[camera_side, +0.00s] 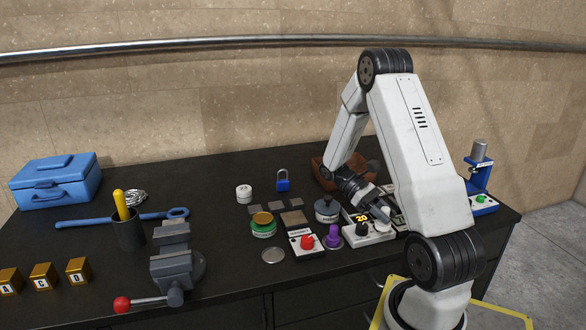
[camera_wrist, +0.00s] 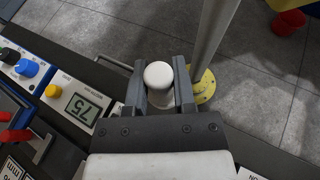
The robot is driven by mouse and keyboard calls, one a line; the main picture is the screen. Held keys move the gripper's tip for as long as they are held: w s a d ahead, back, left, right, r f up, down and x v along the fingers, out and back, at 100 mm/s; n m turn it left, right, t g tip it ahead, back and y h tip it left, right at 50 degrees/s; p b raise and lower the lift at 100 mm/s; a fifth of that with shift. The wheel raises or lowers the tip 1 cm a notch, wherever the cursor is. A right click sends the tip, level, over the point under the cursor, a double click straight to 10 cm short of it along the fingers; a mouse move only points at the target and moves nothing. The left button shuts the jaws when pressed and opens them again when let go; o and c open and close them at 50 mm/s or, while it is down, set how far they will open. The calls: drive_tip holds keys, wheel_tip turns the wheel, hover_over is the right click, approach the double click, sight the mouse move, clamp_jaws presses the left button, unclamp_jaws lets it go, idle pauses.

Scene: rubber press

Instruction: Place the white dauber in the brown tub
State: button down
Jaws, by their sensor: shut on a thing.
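The white dauber (camera_wrist: 158,76) is a pale cylinder with a rounded top, between the two grey fingers of my gripper (camera_wrist: 160,88) in the wrist view. My gripper is shut on it. In the side view my gripper (camera_side: 381,214) points down and to the right, with the white dauber (camera_side: 383,225) at its tips, close to the panel with the lit "20" display. The brown tub (camera_side: 325,175) stands at the back of the table, behind my forearm, which hides part of it. The dauber is apart from the tub, nearer the front.
A control panel (camera_side: 352,238) with a black knob, a purple stamp-like piece (camera_side: 333,236), a red button box (camera_side: 303,243) and a grey lidded pot (camera_side: 326,208) crowd the area around my gripper. A blue press (camera_side: 480,180) stands at right. The table's back middle is fairly clear.

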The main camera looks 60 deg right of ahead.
drive_tip(key=w+d+r+n+t+h, duration=0.45)
drive_tip(key=d+n+h, duration=0.35)
drive_tip(key=d, duration=0.2)
drive_tip(key=w+d+r+n+t+h, duration=0.4)
drive_tip(key=w+d+r+n+h, duration=0.2)
drive_tip(key=d+n+h, duration=0.3)
drive_tip(key=w+d+f+y, duration=0.1)
drive_tip(key=w+d+f, duration=0.6)
drive_tip(key=d+f, duration=0.2)
drive_tip(key=d, duration=0.2)
drive_tip(key=shift+w+d+f, duration=0.2)
drive_tip(key=shift+w+d, duration=0.05)
drive_tip(key=shift+d, duration=0.05)
drive_tip(key=shift+f, duration=0.1)
drive_tip(key=shift+w+d+f, duration=0.1)
drive_tip(key=shift+f, duration=0.8)
drive_tip(key=shift+w+d+f, duration=0.1)
drive_tip(key=shift+f, duration=0.75)
drive_tip(key=shift+f, duration=0.6)
